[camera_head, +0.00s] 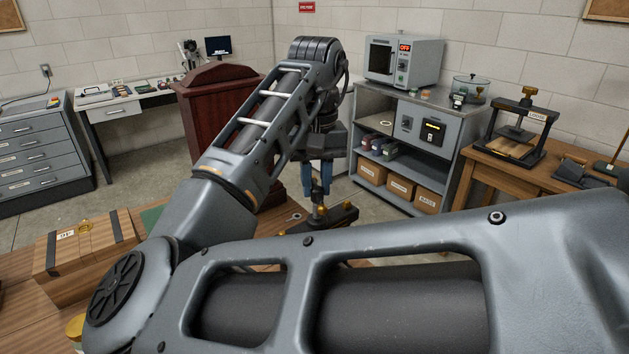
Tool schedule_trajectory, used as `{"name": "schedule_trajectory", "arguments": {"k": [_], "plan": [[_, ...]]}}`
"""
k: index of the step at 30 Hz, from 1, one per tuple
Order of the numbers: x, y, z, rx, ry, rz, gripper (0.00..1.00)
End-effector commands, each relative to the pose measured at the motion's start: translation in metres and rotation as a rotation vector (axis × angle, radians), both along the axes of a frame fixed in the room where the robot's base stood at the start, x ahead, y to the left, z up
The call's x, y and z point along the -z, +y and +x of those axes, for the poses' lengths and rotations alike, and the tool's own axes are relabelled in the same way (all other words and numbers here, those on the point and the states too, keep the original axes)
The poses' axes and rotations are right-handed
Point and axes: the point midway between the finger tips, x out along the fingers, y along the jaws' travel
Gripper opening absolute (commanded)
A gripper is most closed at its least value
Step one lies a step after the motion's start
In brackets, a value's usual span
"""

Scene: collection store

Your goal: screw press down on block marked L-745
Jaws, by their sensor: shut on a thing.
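My gripper (319,184), with blue fingers, points down in the middle of the view. It is shut on a small dark upright piece with brass at its foot (319,211), which stands at a low black base (335,217) on the wooden table. My arm hides part of this base, and I cannot tell if the piece is fixed to it. A black screw press (523,118) with a brass top knob stands on the right-hand wooden table, well away from my gripper. A wooden block (513,150) lies at its foot. No marking L-745 is readable.
A wooden box (85,243) with dark straps sits on the near table at left. A small metal ring-ended tool (295,217) lies beside the black base. A grey shelf unit (450,155) stands behind, a red-brown lectern (215,105) behind my arm. My arm covers much of the near table.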

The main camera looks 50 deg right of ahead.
Motion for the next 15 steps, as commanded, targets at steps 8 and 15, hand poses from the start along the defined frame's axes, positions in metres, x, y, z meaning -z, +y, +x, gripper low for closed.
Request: {"name": "schedule_trajectory", "arguments": {"k": [8, 15], "plan": [[-0.0012, -0.0017, -0.0015, 0.262, -0.003, -0.001, 0.00], [-0.0013, -0.0028, -0.0038, 0.490, -0.003, -0.001, 0.00]]}}
